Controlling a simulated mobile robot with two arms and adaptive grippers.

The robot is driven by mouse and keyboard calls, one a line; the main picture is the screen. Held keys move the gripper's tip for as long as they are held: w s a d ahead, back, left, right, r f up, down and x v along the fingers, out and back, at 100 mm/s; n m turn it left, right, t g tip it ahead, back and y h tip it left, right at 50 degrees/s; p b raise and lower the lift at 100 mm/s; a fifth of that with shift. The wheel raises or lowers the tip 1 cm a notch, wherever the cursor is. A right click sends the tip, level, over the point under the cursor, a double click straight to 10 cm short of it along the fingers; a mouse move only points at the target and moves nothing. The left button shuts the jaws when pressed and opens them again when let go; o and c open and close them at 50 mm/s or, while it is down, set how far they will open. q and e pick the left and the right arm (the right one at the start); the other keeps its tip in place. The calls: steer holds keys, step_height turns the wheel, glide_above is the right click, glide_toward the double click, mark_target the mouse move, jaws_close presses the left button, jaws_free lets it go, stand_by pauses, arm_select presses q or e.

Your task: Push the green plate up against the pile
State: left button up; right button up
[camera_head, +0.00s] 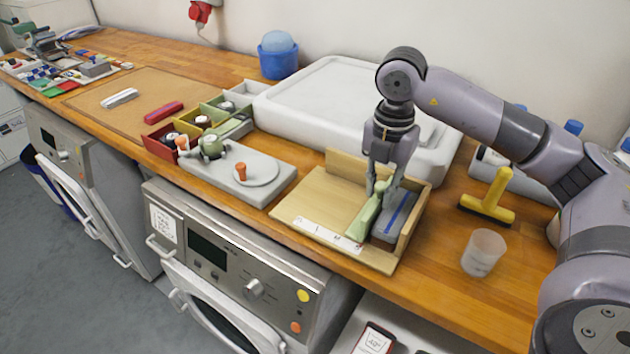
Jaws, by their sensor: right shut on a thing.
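The green plate (362,226) stands on edge on the light wooden board (318,207), at the left side of the pile. The pile (399,216) is a grey and blue folded stack in the board's right part, close to its raised right wall. My right gripper (382,195) points down from above and is shut on the upper part of the green plate. The plate is very near the pile, but I cannot tell whether they touch. The gripper fingers hide part of both. My left gripper is not in view.
The board has raised back and right walls (416,215) and a marked white strip (327,236) at its front. A yellow squeegee-like tool (492,200) and a clear cup (483,252) stand to the right. A grey fixture (240,175) and small coloured bins (205,120) are to the left.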

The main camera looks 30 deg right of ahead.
steer(key=o, duration=0.7)
steer(key=shift+r, duration=0.1)
step_height(320, 180, up, 8)
steer(key=p, duration=0.6)
steer(key=shift+p, duration=0.3)
steer(key=shift+s, duration=0.1)
